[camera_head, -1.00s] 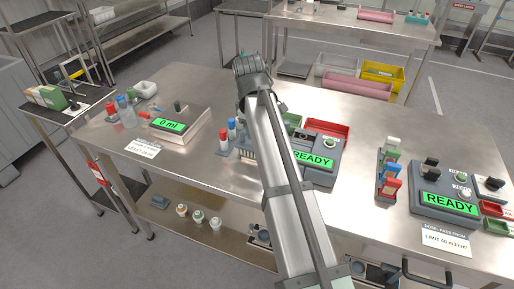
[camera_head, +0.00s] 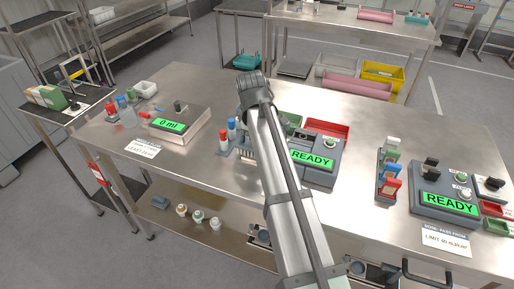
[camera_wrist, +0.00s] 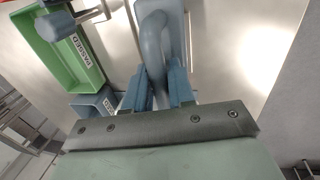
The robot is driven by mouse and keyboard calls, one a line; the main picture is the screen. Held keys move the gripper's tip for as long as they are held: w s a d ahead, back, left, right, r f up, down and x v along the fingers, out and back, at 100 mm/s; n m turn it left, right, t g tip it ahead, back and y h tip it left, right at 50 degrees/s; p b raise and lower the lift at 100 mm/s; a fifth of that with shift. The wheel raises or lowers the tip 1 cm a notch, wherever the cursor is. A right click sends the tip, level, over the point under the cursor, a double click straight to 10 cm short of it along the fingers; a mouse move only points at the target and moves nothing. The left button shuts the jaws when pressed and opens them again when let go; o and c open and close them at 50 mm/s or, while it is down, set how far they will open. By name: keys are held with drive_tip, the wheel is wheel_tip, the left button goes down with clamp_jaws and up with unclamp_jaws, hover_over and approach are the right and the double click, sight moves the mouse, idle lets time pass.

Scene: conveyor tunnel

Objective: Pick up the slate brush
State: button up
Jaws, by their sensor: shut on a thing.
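The slate brush (camera_wrist: 153,38) shows in the wrist view as a blue-grey curved handle on a flat slate body at the top middle. My gripper (camera_wrist: 158,88) has its two blue fingers on either side of the handle and is shut on it. The brush's underside is hidden, so I cannot tell whether it touches the metal table. In the head view my arm hides the brush and my gripper's fingers.
The metal table (camera_head: 357,130) also holds READY devices (camera_head: 446,204), a 0 ml device (camera_head: 180,124) and a rack.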

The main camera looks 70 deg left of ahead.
clamp_jaws()
wheel_tip(320, 180, up, 18)
idle(0.8)
drive_tip(key=shift+o, duration=1)
unclamp_jaws()
clamp_jaws()
drive_tip(key=shift+w, duration=0.1)
